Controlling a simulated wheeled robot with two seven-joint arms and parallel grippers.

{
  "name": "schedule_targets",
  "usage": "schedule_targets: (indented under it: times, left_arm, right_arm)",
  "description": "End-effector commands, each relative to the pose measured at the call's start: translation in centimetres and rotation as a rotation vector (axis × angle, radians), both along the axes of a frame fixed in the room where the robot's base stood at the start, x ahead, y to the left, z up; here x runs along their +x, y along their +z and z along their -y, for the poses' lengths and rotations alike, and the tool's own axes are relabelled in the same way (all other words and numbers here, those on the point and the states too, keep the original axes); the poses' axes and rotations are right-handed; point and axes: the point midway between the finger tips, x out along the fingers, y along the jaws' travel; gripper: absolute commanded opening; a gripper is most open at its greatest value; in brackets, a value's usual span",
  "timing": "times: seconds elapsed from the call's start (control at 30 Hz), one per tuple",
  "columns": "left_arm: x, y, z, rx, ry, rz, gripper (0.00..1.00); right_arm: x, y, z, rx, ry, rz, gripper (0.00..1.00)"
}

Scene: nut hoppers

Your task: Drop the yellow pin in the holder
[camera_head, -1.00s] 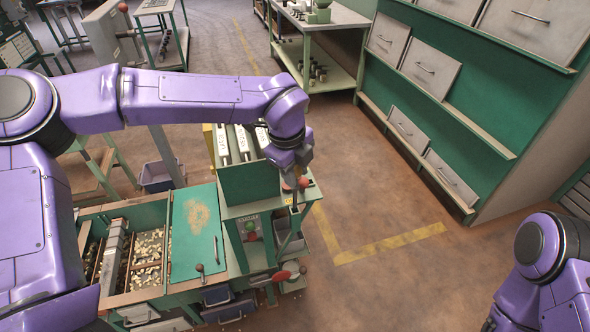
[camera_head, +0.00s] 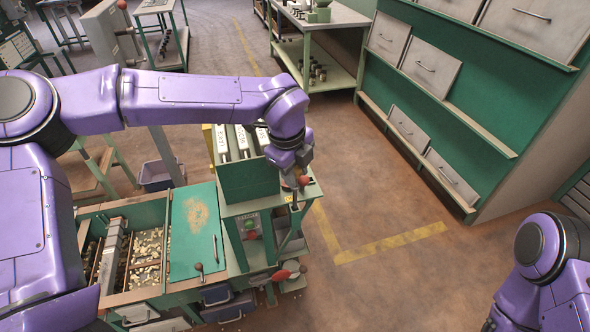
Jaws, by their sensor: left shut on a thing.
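My left gripper (camera_head: 293,190) reaches over the right part of the green hopper machine and points down. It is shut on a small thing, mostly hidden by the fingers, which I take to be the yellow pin. A small yellow spot shows just beside the fingertips, too small to tell apart. I cannot make out the holder clearly. My right arm shows at the lower right, with its gripper out of view.
White labelled levers or bars (camera_head: 222,143) stand behind a green panel (camera_head: 250,182). A nut hopper (camera_head: 148,215) with a green lid (camera_head: 197,230) is at the left. Blue bins (camera_head: 230,308) sit below. A drawer cabinet (camera_head: 470,90) stands right; the floor between is clear.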

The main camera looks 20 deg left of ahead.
Motion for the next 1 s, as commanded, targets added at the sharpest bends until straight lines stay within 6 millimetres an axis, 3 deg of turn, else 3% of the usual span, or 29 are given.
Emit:
schedule_targets:
  times: [1.0]
  left_arm:
    - [0.0,-4.3,0.0,0.0,0.0,0.0,0.01]
  right_arm:
    - [0.0,-3.5,0.0,0.0,0.0,0.0,0.45]
